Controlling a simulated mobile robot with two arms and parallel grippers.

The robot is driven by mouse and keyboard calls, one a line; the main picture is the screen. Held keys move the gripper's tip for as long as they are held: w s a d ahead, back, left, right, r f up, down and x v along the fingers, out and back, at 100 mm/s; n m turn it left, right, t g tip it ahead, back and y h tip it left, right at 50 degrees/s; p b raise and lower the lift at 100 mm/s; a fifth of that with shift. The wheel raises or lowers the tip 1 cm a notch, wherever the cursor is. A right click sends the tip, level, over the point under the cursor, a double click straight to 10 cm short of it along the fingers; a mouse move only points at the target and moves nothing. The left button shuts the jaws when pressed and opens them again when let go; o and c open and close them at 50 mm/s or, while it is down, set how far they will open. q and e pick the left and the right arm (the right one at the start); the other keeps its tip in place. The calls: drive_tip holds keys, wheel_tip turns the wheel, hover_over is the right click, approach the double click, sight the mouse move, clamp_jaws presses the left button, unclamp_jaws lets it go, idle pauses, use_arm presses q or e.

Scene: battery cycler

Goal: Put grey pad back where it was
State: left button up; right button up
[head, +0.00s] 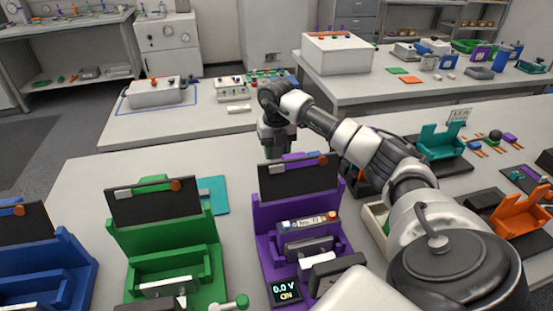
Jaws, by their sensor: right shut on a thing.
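My right gripper (279,149) points down behind the purple station (262,215), over the far part of the near table. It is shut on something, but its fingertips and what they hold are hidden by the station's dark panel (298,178). I cannot make out a grey pad anywhere in the head view. A flat teal pad (214,194) lies on the table between the green station (190,238) and the purple one. My left gripper is not in view.
A blue station (70,262) stands at the far left. A teal holder (442,142) and an orange holder (520,213) stand right of my right arm. Bare tabletop (85,185) lies behind the blue and green stations. A back table holds a white box (338,54).

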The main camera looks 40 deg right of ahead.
sight(277, 158)
drive_tip(key=shift+f+p, duration=0.35)
drive_tip(key=shift+f, duration=1.7)
drive_tip(key=shift+f, duration=0.1)
drive_tip(key=o, duration=1)
drive_tip(key=shift+c, duration=0.2)
wheel_tip(277, 158, up, 12)
drive_tip(key=shift+r+b, duration=0.15)
drive_tip(key=shift+b, duration=0.5)
